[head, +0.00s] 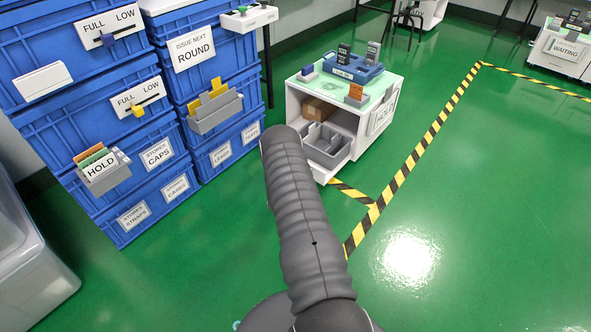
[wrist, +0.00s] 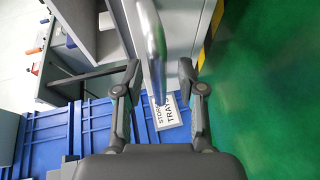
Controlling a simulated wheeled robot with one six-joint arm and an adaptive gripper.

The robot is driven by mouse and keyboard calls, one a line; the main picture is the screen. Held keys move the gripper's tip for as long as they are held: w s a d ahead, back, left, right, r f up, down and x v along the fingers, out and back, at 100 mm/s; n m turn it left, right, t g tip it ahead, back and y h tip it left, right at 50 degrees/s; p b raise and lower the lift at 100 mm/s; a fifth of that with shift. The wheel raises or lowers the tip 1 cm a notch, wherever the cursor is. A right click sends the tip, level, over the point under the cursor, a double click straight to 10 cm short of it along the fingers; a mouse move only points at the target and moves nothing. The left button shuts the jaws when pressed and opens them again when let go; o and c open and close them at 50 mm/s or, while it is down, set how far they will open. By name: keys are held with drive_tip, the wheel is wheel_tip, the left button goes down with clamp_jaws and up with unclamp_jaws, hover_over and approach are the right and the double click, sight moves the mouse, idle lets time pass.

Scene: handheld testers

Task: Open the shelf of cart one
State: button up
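A white cart (head: 355,128) with a HOLD sign stands beyond my arm in the head view; no cart number is readable. Its front is partly open, and a shelf with a grey divided tray (head: 325,152) shows low down, jutting out at the front. My arm hides part of the cart's left side, and my gripper is hidden in the head view. In the wrist view my gripper (wrist: 158,70) is open, its two fingers on either side of a shiny metal bar (wrist: 150,30) that looks like a handle. Gaps show on both sides of the bar.
Stacked blue crates (head: 150,156) with labels and small holders stand at the left. A pale bin (head: 30,262) is at the lower left. Yellow-black floor tape (head: 430,135) runs right of the cart. A WAITING cart (head: 562,50) is far right. Green floor between is clear.

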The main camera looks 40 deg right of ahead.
drive_tip(key=shift+a, duration=0.1)
drive_tip(key=v, duration=1.2)
idle(0.4)
